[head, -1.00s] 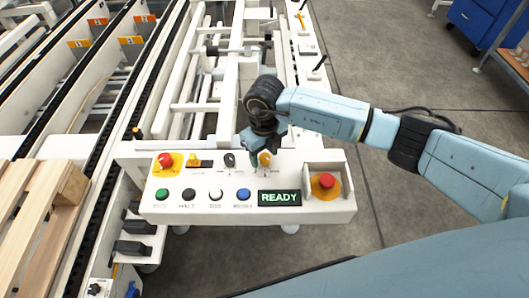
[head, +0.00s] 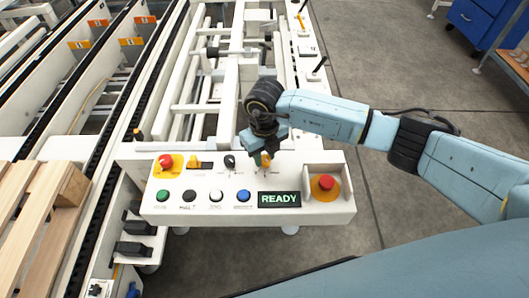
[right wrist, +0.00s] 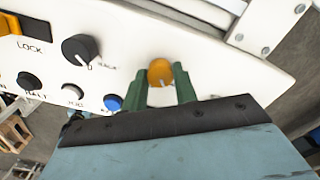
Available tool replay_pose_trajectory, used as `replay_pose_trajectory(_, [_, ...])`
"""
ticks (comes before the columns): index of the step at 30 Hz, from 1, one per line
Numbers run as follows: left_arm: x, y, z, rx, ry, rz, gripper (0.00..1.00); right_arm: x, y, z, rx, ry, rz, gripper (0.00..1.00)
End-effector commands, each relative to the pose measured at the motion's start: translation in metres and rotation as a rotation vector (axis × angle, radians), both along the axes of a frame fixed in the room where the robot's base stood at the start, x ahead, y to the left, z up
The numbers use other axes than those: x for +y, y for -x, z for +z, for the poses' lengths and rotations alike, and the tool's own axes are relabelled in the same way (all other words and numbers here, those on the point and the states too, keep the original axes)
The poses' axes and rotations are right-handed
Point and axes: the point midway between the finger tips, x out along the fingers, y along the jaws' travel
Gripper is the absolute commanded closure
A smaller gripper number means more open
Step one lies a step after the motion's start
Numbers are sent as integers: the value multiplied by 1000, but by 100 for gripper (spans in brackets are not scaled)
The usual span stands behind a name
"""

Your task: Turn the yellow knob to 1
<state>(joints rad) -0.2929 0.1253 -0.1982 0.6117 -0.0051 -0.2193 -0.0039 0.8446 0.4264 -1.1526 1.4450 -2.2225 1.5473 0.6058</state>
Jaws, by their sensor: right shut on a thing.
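The yellow knob (head: 265,160) sits on the white control panel (head: 170,208), right of a black knob (head: 230,161). In the right wrist view the yellow knob (right wrist: 160,71) shows a pale pointer line at its lower edge. My right gripper (head: 261,158) comes down onto it from behind, and its green fingers (right wrist: 172,88) are shut around the knob's sides. The marks around the yellow knob are too small or hidden to read. My left gripper is not in view.
The panel's display (head: 279,199) reads READY. A red emergency button (head: 326,182) stands at the right, a red knob (head: 166,162) on yellow at the left. Several push buttons line the front, including a blue one (head: 243,196). Wooden slats (head: 40,225) lie at the far left.

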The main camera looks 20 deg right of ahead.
Motion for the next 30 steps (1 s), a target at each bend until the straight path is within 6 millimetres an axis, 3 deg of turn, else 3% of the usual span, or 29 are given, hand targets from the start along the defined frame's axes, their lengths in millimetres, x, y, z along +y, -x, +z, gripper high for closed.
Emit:
replay_pose_trajectory(18, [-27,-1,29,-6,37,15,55,-1,0,2,1,0,-491,94])
replay_pose_trajectory(30, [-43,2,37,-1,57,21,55,-1,0,1,-1,-1,-654,94])
